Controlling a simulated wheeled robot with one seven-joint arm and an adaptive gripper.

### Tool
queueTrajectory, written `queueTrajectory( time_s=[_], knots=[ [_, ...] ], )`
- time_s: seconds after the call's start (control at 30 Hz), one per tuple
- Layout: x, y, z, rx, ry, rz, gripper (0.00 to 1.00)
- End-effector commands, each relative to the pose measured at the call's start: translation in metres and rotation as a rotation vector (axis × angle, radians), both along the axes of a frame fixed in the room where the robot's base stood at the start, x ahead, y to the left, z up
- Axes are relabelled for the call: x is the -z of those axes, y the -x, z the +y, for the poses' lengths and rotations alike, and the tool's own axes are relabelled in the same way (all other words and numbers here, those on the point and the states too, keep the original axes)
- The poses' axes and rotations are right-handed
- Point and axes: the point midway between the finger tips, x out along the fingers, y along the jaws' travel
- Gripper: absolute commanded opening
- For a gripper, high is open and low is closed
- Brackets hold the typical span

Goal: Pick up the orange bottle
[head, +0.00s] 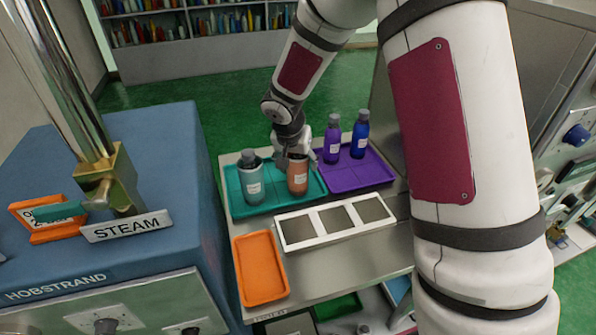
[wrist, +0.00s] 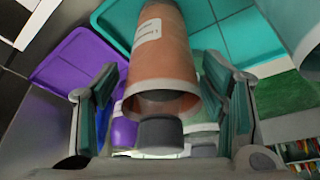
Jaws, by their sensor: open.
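The orange bottle (head: 297,180) stands in the teal tray (head: 235,205), to the right of a teal bottle (head: 253,184). My gripper (head: 295,157) is at its upper part, and hides its cap in the head view. In the wrist view the orange bottle (wrist: 165,50), with a white label and grey cap (wrist: 160,135), lies between the two spread fingers of my gripper (wrist: 163,85). The fingers are open, one on each side of it. A small gap shows on the left; contact on the right cannot be told.
A purple tray (head: 375,178) holds a purple bottle (head: 332,140) and a blue bottle (head: 360,135) to the right. A white three-window frame (head: 290,232) and an empty orange tray (head: 260,268) are in front. A blue STEAM machine (head: 165,145) stands left.

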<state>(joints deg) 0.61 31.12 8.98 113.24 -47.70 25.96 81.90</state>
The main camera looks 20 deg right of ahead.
Motion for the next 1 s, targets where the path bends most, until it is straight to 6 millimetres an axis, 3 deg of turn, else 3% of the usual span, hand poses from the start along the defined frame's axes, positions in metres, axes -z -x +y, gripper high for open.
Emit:
queueTrajectory(
  time_s=[0.2, 0.47, 0.73, 1.0],
  knots=[
    [0.022, -0.007, -0.004, 0.0, 0.0, 0.001, 0.66],
    [0.023, -0.008, -0.005, 0.0, 0.001, -0.001, 0.66],
    [0.023, -0.008, -0.005, 0.0, 0.0, 0.0, 0.07],
    [0.022, -0.008, -0.005, 0.0, 0.0, -0.001, 0.04]
  ],
)
